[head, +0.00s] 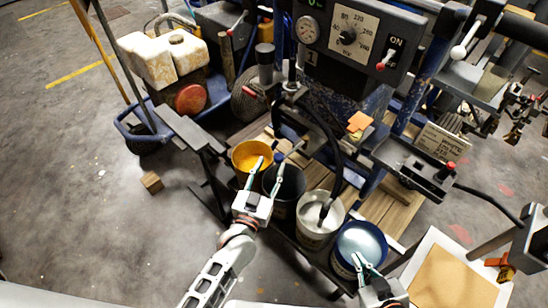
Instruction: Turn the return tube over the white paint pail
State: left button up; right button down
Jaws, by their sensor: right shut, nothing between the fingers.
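The white paint pail (309,232) stands in a row of pails at the machine's foot, with pale paint inside. A dark tube (335,176) comes down from the machine into this pail; I cannot tell whether it is the return tube or the suction tube. My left gripper (268,164) is open, with its fingers apart over the yellow paint pail (239,170) and the dark pail (292,184), left of the white pail. My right gripper (361,262) is shut and empty, over the front of the pail of pale blue liquid (362,239).
The machine's control panel (350,33) rises behind the pails. A trolley with white jugs (165,58) stands at the back left. A small wooden block (151,182) lies on open floor at left. A framed brown board (450,280) is at lower right.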

pick_arm(q)
jog(key=v, duration=0.6)
jog(key=shift+s, duration=0.15)
